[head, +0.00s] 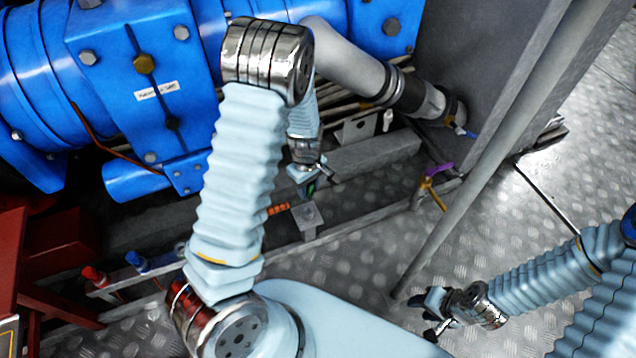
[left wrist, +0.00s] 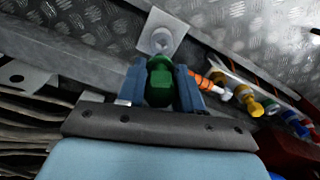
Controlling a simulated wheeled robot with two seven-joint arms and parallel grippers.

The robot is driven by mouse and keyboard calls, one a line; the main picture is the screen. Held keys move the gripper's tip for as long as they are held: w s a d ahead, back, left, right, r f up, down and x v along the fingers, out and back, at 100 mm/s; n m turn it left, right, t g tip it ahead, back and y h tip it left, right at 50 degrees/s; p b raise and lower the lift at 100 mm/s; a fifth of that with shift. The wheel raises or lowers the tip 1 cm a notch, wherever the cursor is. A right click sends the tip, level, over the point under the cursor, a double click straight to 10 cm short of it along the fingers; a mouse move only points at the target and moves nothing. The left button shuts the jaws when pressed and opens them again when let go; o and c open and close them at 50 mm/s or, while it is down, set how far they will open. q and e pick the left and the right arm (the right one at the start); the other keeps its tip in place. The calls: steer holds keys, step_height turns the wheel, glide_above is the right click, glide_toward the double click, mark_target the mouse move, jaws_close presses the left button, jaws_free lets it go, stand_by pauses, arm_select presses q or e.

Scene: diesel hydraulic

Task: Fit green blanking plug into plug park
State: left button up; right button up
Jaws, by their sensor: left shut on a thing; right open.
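The green blanking plug (left wrist: 159,82) sits between the two blue fingers of my left gripper (left wrist: 160,90), which is shut on it. In the head view my left gripper (head: 312,184) is low beside the blue machine, partly behind my own arm, and only a sliver of green shows there. A small light metal plate with a round fitting, which looks like the plug park (left wrist: 160,40), lies just beyond the plug's tip; it also shows in the head view (head: 308,214). I cannot tell whether plug and fitting touch. My right gripper (head: 437,314) is open and empty over the floor.
Orange-banded (left wrist: 203,82), yellow (left wrist: 247,101) and blue (left wrist: 295,123) fittings sit along the rail right of the left gripper. A purple-handled yellow valve (head: 436,173) and a grey diagonal pole (head: 490,145) stand to the right. The chequered floor (head: 355,262) is clear.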

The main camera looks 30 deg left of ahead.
arm_select(q)
steer(key=shift+a+f+n, duration=0.45)
steer(key=shift+f+n, duration=0.25)
step_height(320, 180, down, 5)
steer(key=b, duration=0.4)
steer(key=shift+f, duration=0.1)
steer(key=shift+p, duration=0.4)
stand_by(1.0)
steer(key=shift+f+b, duration=1.15)
steer(key=shift+f, duration=0.3)
stand_by(0.4)
